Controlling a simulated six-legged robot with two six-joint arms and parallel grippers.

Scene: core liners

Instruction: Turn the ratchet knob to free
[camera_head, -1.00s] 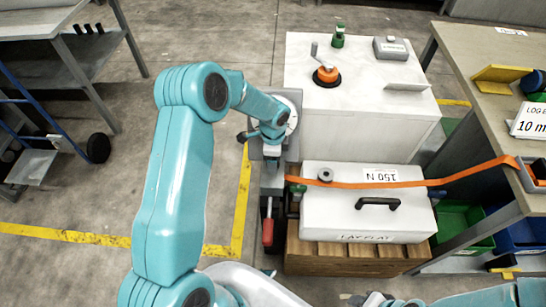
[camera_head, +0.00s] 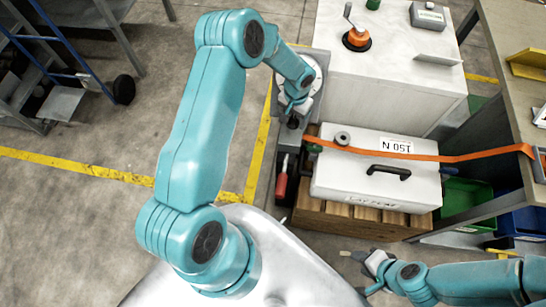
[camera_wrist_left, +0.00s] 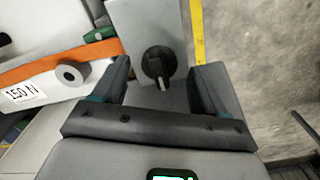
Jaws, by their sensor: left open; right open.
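The ratchet knob (camera_wrist_left: 158,65) is a round black knob with a raised bar, on a grey plate (camera_wrist_left: 140,20) in the left wrist view. My left gripper (camera_wrist_left: 162,72) is open, with one finger on each side of the knob and visible gaps between. In the head view my left gripper (camera_head: 293,112) is over the grey post beside the white box; the knob cannot be made out there. My right gripper (camera_head: 368,264) is open and empty at the lower right, in front of the wooden pallet.
An orange strap (camera_head: 440,157) runs across the white case (camera_head: 330,178) to the bench on the right. A red handle (camera_head: 281,180) hangs below the post.

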